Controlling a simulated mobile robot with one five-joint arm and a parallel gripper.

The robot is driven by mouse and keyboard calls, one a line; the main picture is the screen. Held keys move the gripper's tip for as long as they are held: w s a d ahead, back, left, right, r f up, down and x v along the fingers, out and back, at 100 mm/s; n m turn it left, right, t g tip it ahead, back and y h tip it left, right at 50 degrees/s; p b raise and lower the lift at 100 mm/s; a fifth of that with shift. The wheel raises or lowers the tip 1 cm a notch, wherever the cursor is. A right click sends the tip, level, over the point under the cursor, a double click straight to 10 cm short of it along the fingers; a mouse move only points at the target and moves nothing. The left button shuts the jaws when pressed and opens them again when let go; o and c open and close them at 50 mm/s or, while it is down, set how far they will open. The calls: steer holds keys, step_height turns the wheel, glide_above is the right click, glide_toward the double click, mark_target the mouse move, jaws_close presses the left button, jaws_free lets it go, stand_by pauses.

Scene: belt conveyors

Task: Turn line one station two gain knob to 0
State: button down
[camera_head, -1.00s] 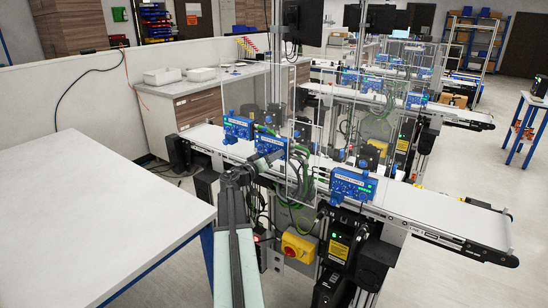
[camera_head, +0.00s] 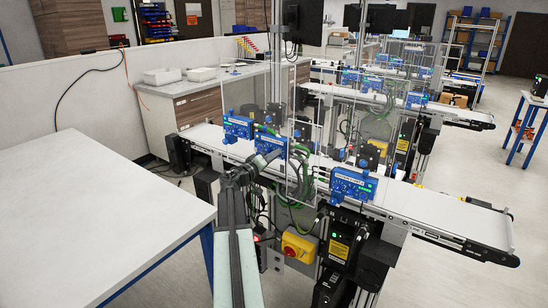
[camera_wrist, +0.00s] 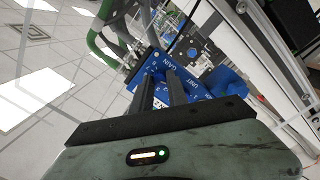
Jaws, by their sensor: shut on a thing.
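Three blue control boxes sit along the near conveyor in the head view: a left box (camera_head: 238,127), a middle box (camera_head: 271,143) and a right box (camera_head: 353,185). My gripper (camera_head: 266,159) is at the front of the middle box. In the wrist view, my dark gripper fingers (camera_wrist: 171,84) reach the blue panel (camera_wrist: 202,84), with white lettering that seems to include "GAIN" and "UNIT". The fingers are shut on a knob at the panel. They hide the knob, so its pointer and setting cannot be read.
A clear guard panel (camera_head: 308,160) stands close to the right of my gripper. Green cables (camera_head: 300,180) hang behind it. A yellow box with a red switch (camera_head: 299,246) is below. A bare white table (camera_head: 95,215) stands at the left.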

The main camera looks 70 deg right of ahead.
steer(key=shift+f+n, duration=0.1)
steer(key=shift+n, duration=1.1)
steer(key=c, duration=1.3)
jaws_free()
steer(key=shift+a, duration=0.1)
steer(key=v, duration=0.7)
steer(key=shift+a, duration=0.35)
steer(key=shift+w, duration=0.1)
